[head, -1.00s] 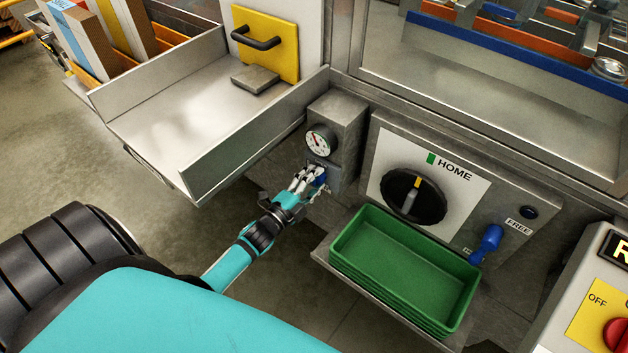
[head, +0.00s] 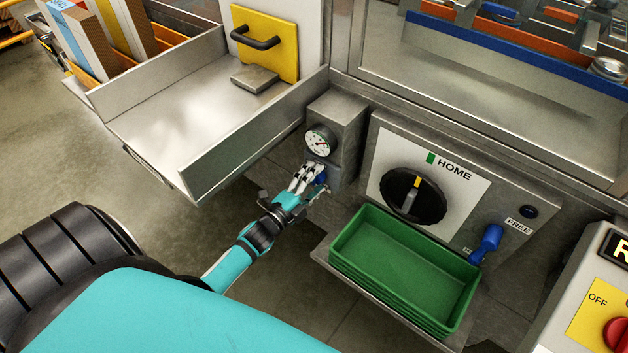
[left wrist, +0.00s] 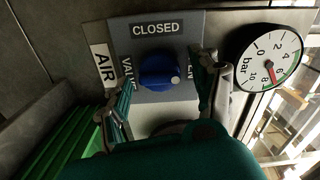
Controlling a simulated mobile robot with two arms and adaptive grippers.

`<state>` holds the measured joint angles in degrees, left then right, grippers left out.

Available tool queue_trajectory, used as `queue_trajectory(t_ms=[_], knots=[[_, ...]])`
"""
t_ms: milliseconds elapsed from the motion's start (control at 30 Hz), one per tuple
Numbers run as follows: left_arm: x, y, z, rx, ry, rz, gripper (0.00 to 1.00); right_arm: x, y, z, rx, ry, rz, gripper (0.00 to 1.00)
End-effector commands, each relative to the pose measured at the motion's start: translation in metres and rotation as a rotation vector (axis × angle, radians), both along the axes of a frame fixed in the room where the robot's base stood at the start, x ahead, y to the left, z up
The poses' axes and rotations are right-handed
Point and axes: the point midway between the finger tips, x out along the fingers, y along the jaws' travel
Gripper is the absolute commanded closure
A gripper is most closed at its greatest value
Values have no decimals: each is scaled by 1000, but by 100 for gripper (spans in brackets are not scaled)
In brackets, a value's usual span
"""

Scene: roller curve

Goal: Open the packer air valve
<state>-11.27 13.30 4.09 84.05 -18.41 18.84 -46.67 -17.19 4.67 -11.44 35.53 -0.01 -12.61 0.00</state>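The air valve's blue knob (left wrist: 159,71) sits on a grey plate (left wrist: 155,28) marked CLOSED at the top, with AIR VALVE at left. Its white dot is on the right side, towards a partly hidden label ending in EN. My left gripper (left wrist: 168,88) is open, one finger on each side of the knob with visible gaps. In the head view the left gripper (head: 308,178) is at the blue knob (head: 321,181) and partly covers it. The round gauge (left wrist: 269,59) shows its red needle well up the scale. My right gripper is not in view.
A metal tray (head: 175,85) juts out left of the valve box. A panel with a black HOME dial (head: 412,197) and a blue lever (head: 488,243) is at right. Stacked green bins (head: 404,270) sit below it on a shelf.

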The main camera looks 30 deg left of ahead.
Motion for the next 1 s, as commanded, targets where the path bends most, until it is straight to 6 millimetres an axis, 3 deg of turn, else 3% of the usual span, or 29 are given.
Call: queue_trajectory(t_ms=[333, 800, 1000], knots=[[-11, 1, -1, -1, 1, 1, 36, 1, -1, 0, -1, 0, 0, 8], [-102, 8, -1, -2, 2, 1, 36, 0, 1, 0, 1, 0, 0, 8], [-118, 10, 0, -1, 0, 0, 36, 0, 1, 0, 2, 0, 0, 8]])
